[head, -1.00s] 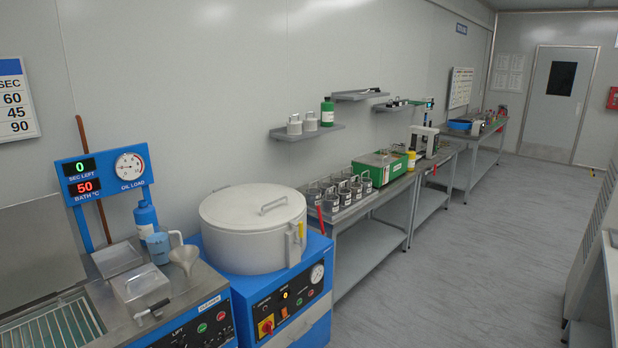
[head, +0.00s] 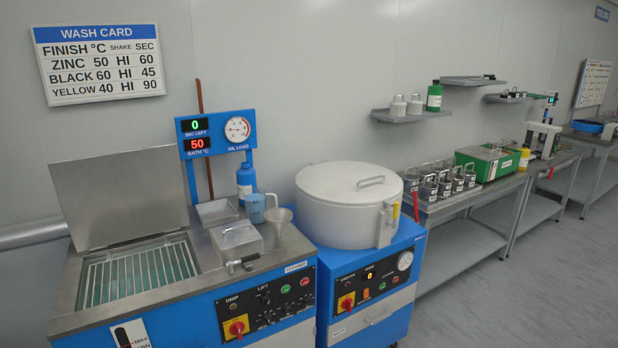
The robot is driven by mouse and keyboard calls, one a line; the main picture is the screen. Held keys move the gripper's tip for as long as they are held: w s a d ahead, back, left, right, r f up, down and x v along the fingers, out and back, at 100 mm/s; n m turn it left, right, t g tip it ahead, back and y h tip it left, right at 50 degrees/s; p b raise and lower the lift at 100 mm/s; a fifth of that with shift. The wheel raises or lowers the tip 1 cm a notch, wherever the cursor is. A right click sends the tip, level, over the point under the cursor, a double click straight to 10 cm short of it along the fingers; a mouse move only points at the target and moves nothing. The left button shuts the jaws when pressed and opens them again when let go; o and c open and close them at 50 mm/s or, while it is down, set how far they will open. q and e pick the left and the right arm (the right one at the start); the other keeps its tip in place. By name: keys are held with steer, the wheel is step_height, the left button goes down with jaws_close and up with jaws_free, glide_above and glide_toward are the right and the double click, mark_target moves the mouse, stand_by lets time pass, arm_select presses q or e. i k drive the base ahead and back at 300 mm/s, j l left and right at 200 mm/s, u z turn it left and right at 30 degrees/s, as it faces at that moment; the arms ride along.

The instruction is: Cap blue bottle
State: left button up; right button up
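The blue bottle (head: 245,183) stands upright at the back of the washing machine's steel top (head: 207,262), just under the display panel (head: 217,135). A translucent blue jug (head: 256,208) stands in front of it and hides its lower part. The bottle's neck is narrow and small in the view; I cannot tell whether a cap is on it. I can make out no loose cap. Neither of my grippers is in view.
A metal funnel (head: 280,222) and a lidded steel box (head: 236,244) with a tap crowd the jug's front. An open bath (head: 137,272) lies left, its lid raised. A white drum (head: 348,212) stands right. Open floor (head: 530,285) lies at right.

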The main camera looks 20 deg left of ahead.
mark_target(246, 176)
steer(key=i+j+u, duration=0.35)
steer(key=i+j, duration=0.15)
steer(key=j, duration=0.3)
steer(key=i+j+u, duration=0.35)
steer(key=i+j, duration=0.2)
steer(key=j, duration=0.15)
